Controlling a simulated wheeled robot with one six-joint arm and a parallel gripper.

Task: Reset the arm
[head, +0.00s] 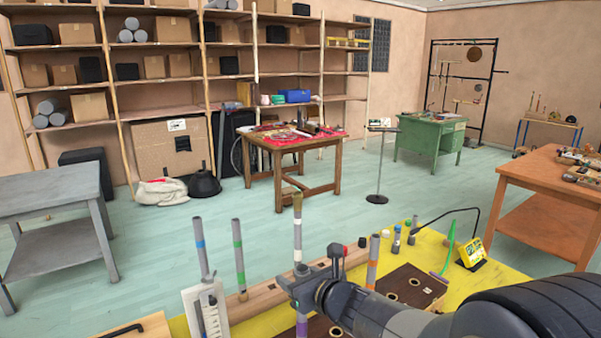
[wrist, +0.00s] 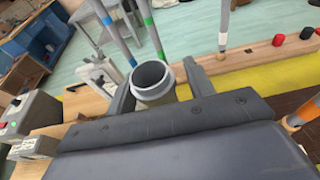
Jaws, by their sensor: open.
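My gripper (head: 299,286) reaches in from the lower right over the yellow-topped table. It is open. In the wrist view, a grey, hollow, open-topped tube (wrist: 152,77) stands between the two spread fingers (wrist: 155,88); I cannot tell whether either finger touches it. In the head view, a tube with a purple band (head: 301,326) shows just below my gripper, its upper part hidden. Behind my gripper, a tube with a white band (head: 298,235) stands upright at the wooden rail (head: 262,297).
Tubes with blue (head: 201,245) and green bands (head: 239,255) stand left of my gripper, near a white stand (head: 207,312). An orange-banded tube (head: 372,262) and dark hole-topped box (head: 412,284) are at right. Open floor (head: 400,220) lies beyond the yellow table (head: 505,283).

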